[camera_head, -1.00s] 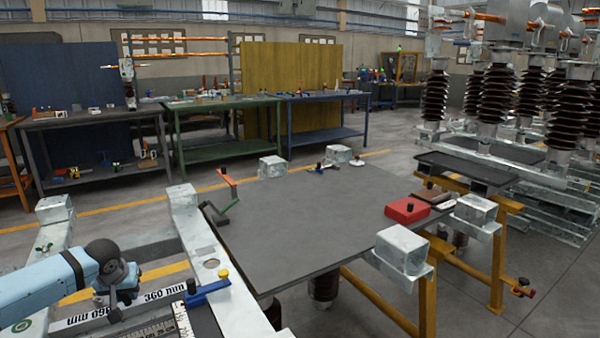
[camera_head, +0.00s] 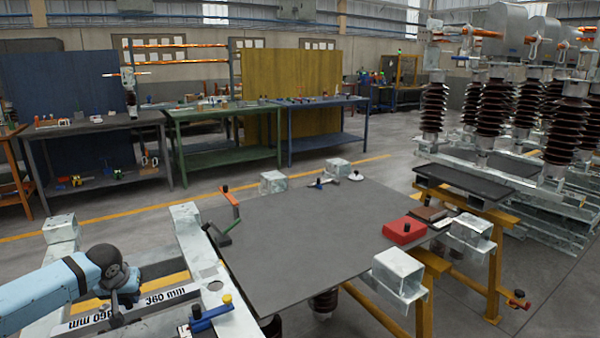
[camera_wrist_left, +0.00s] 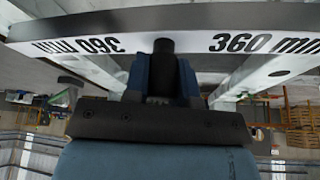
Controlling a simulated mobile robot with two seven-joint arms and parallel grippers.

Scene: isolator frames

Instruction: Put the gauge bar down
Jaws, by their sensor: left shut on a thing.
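The gauge bar (camera_head: 140,311) is a pale bar marked "360 mm" in black at both ends. It shows at the lower left of the head view and spans the top of the left wrist view (camera_wrist_left: 200,44). My left gripper (camera_head: 120,303) is shut on it near its middle. In the left wrist view the blue fingers (camera_wrist_left: 163,75) close around a dark round grip on the bar. The bar looks held above the pale metal frame, but its contact with anything below cannot be told. My right gripper is not in view.
A dark grey table top (camera_head: 310,235) is mostly bare. A red box (camera_head: 404,230) lies at its right, and pale metal blocks (camera_head: 400,270) stand around its edges. A blue clamp with a yellow knob (camera_head: 210,317) sits just right of the bar.

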